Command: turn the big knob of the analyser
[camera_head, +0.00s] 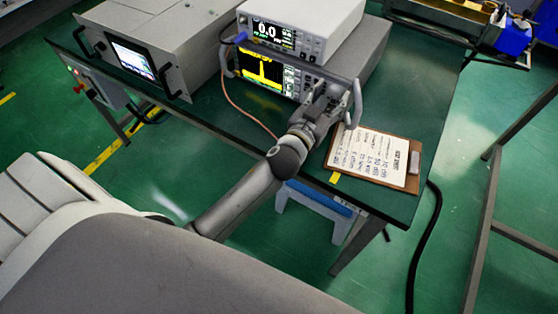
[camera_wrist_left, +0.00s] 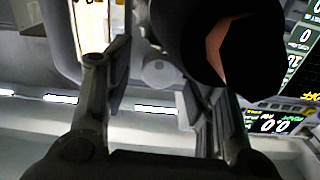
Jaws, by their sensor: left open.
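The analyser (camera_head: 352,66) stands on the green bench with its yellow-trace screen (camera_head: 260,70) facing me. My left gripper (camera_head: 322,92) is at the right part of its front panel, beside the right handle, and covers that part. I cannot make out the big knob in the head view. In the left wrist view the two fingers of the left gripper (camera_wrist_left: 155,75) stand apart. A large dark round part (camera_wrist_left: 215,35), possibly the big knob, is very close by the right-hand finger. I cannot tell whether they touch. My right gripper is not in view.
A white meter (camera_head: 300,25) sits on top of the analyser. A grey rack unit (camera_head: 155,45) stands to its left. An orange cable (camera_head: 245,115) hangs at the front. A clipboard (camera_head: 375,160) lies right of my arm, and a stool (camera_head: 320,200) is below the bench.

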